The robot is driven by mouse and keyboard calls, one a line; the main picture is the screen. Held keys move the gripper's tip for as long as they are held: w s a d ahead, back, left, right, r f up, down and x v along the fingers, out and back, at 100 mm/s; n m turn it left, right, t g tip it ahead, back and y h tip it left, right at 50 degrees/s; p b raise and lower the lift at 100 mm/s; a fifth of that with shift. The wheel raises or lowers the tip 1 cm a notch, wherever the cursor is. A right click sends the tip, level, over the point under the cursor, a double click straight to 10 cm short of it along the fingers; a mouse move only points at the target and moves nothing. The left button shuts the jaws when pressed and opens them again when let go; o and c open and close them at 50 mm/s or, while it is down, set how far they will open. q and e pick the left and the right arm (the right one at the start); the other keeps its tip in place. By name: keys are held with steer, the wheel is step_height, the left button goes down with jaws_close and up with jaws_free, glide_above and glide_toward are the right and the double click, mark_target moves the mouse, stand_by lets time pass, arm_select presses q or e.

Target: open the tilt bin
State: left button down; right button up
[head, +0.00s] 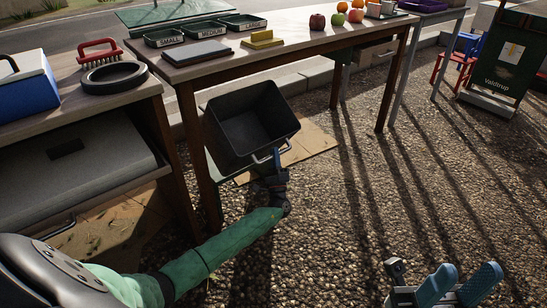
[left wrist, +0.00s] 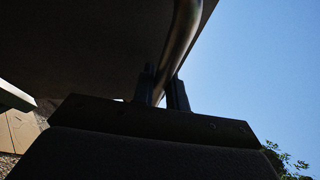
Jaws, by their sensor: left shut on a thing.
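The tilt bin (head: 228,150) is a dark, open-topped box beneath the front of the wooden table. It is tilted out, and its empty-looking inside faces me in the head view. Its metal bar handle (head: 285,149) is on the near lower side. My left gripper (head: 275,163) is shut on this handle. In the left wrist view the curved handle (left wrist: 181,40) runs down between the two dark fingers, and the bin's dark underside (left wrist: 85,45) fills the upper left. My right gripper (head: 460,284) is at the bottom right, its blue fingers apart and empty, away from the bin.
The wooden table (head: 335,38) carries labelled green trays (head: 205,30), a scale (head: 195,51), a yellow item (head: 262,40) and fruit. A workbench (head: 120,95) with a black ring, red brush and blue cooler stands at left. Gravel (head: 370,210) right of the bin is clear.

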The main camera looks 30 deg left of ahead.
arm_select(q)
steer(key=shift+d+f, duration=0.1)
steer(key=shift+f, duration=0.05)
steer(key=c, duration=1.4)
jaws_free()
steer(key=shift+s, duration=0.1)
steer(key=v, duration=0.7)
steer(key=shift+s+f+p, duration=0.15)
steer(key=shift+f+p, duration=0.1)
steer(key=shift+p, duration=0.1)
